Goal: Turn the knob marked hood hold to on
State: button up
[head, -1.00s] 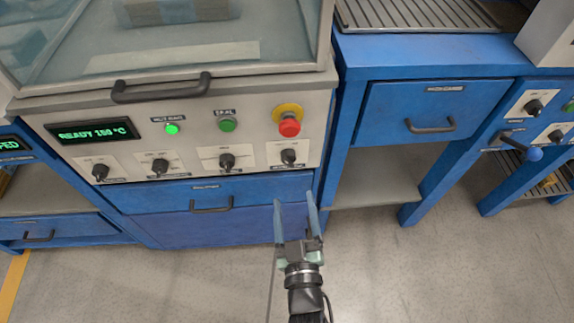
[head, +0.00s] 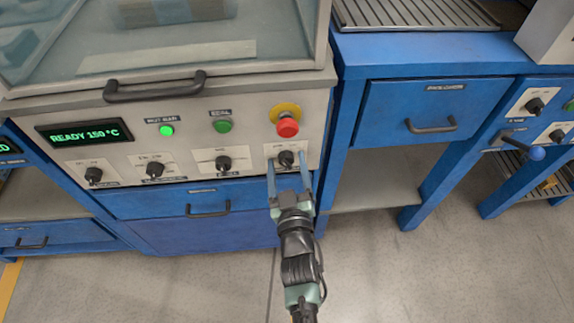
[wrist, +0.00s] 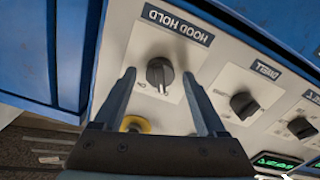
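The knob marked hood hold (wrist: 160,74) is a round black knob on a pale plate. Its label reads HOOD HOLD, upside down in the wrist view. In the head view the knob (head: 286,158) is the rightmost of the panel's row, below the red button. My gripper (head: 288,172) is open, with its two fingers in front of this knob's plate. In the wrist view the fingers of my gripper (wrist: 159,86) stand on either side of the knob, with gaps to it. Whether the fingertips touch the panel I cannot tell.
A dwell knob (wrist: 243,104) sits beside it. A red emergency button (head: 288,126) on a yellow collar is just above, with a green button (head: 222,126) to its left. A drawer handle (head: 208,209) is below the panel. Open floor lies in front.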

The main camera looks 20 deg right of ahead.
grip_shut()
jog(key=shift+m+p, duration=0.3)
jog(key=shift+m, duration=0.1)
jog(key=shift+r+m+p, duration=0.1)
jog(key=shift+m+p, duration=0.5)
jog(key=shift+m, duration=0.3)
jog(key=m+p, duration=0.1)
jog(key=m, duration=0.2)
jog(key=shift+m+p, duration=0.3)
jog(key=m+p, duration=0.1)
jog(key=m, duration=0.4)
jog(key=shift+d+m, duration=0.1)
jog(key=shift+m, duration=0.2)
jog(key=shift+s+f, duration=0.1)
jog(key=shift+f, duration=0.1)
grip_release()
